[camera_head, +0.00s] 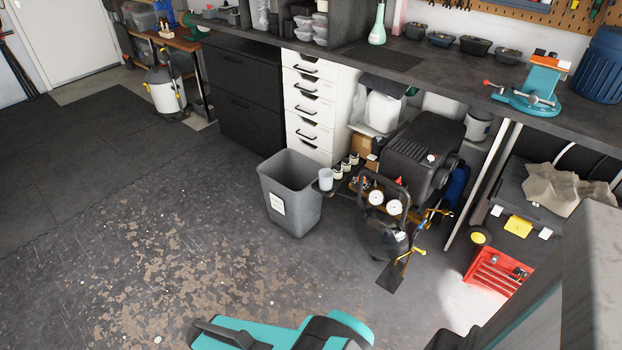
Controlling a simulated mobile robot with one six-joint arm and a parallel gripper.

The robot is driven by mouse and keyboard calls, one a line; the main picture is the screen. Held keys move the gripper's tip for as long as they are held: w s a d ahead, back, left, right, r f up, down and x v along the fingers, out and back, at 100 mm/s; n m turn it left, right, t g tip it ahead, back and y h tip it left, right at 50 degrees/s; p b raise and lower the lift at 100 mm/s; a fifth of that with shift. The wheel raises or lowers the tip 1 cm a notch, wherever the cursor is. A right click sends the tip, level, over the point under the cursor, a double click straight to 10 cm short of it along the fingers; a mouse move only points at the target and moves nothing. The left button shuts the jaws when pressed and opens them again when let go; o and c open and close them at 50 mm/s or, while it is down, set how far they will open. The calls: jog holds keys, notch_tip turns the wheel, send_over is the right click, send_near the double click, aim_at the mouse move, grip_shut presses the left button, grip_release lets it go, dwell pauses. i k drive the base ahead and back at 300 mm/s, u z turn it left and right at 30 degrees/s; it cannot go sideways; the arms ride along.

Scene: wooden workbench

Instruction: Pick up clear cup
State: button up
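A pale, translucent cup (326,180) stands upright on a low dark surface, just right of the grey bin and left of several small dark jars with light lids. It looks like the clear cup, but it is small here and I cannot see inside it. My gripper cannot be made out in this view, and nothing is seen touching the cup.
A grey waste bin (290,215) stands left of the cup. A black compressor with gauges (385,203) stands to its right. White drawers (308,105) and the workbench (455,85) are behind. The worn floor (160,250) at left is open.

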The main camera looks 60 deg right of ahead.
aim_at(325, 175)
jog(key=i, duration=1.15)
jog(key=z, duration=0.35)
